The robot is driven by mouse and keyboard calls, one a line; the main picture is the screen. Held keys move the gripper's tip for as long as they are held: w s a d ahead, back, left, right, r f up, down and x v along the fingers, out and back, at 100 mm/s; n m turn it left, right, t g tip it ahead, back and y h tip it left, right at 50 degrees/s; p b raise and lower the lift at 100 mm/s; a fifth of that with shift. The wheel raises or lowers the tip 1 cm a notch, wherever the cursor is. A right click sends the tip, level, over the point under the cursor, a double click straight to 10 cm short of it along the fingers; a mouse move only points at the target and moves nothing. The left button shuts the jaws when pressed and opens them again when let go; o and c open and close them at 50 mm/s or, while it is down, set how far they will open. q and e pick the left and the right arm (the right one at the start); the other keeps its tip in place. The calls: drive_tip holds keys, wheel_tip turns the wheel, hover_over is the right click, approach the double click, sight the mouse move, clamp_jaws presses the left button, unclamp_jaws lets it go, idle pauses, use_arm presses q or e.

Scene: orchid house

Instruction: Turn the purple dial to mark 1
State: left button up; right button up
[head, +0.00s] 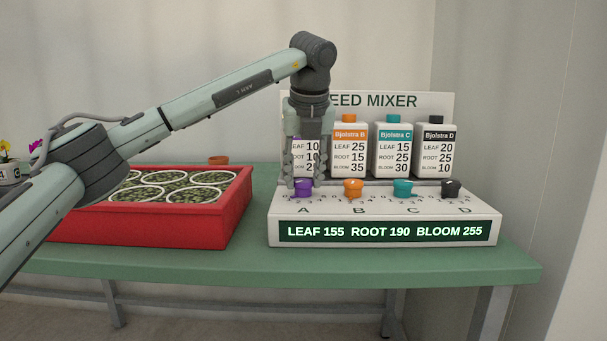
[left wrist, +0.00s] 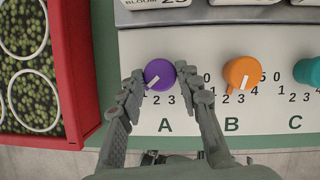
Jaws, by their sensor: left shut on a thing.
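The purple dial (left wrist: 160,74) is the leftmost knob on the white mixer panel, above the letter A. It also shows in the head view (head: 303,188). Its white pointer line points to the lower left, toward the side where the 1 is printed; I cannot tell whether it lines up exactly. My left gripper (left wrist: 161,78) points down over the panel, its two fingers shut on the dial from both sides. It also shows in the head view (head: 304,184). The fingers hide some of the dial's marks. My right gripper is not in view.
The orange dial (left wrist: 242,73) is close right of my fingers; teal (head: 403,188) and black (head: 451,188) dials follow. Bottles (head: 392,152) stand behind. A red crate (head: 150,226) is at the left. The display (head: 385,231) reads LEAF 155, ROOT 190, BLOOM 255.

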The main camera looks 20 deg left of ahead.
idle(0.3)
use_arm(q)
drive_tip(key=o, duration=1.1)
drive_tip(key=shift+o, duration=0.2)
drive_tip(key=shift+r, duration=0.15)
drive_tip(key=v, duration=1.2)
